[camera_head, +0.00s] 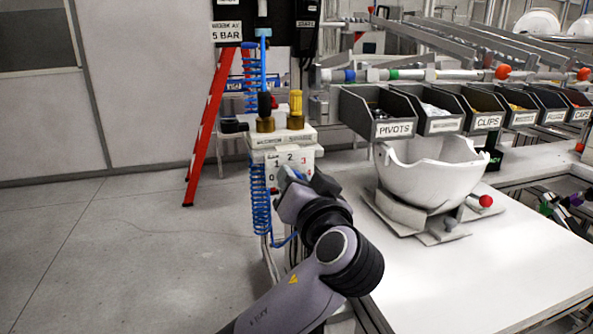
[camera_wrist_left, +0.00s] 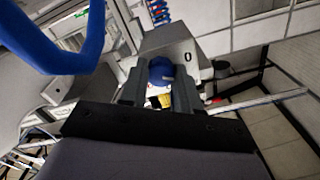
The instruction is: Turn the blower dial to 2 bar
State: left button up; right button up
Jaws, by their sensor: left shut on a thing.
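The blower dial is a blue knob (camera_wrist_left: 161,70) on a pale panel, seen between my finger pads in the left wrist view. A printed 0 stands beside it there. In the head view the white dial panel (camera_head: 290,158) carries the numbers 0, 1, 2 and 3 in an arc, and my gripper covers most of the knob. My left gripper (camera_head: 287,178) reaches the panel from below and in front; in the wrist view its two fingers (camera_wrist_left: 158,88) are shut on the knob. Which number the dial points to cannot be told. My right gripper is not in view.
Brass fittings with black and yellow tops (camera_head: 295,103) stand on the unit above the panel. Coiled blue hoses (camera_head: 261,212) hang beside it. A white helmet shell (camera_head: 432,172) sits on a stand on the white table (camera_head: 470,275). Labelled parts bins (camera_head: 393,130) line the back.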

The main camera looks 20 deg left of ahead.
pick_arm(q)
jog(key=shift+d+f+m+p, duration=0.1)
jog(key=shift+m+p, duration=1.65)
jog(key=shift+m, duration=1.25)
jog(key=shift+f+m+p, duration=0.1)
jog(key=shift+m+p, duration=1.65)
jog(key=shift+m, duration=1.25)
jog(key=o, duration=1.1)
jog(key=shift+c, duration=0.2)
jog(key=shift+r, duration=0.1)
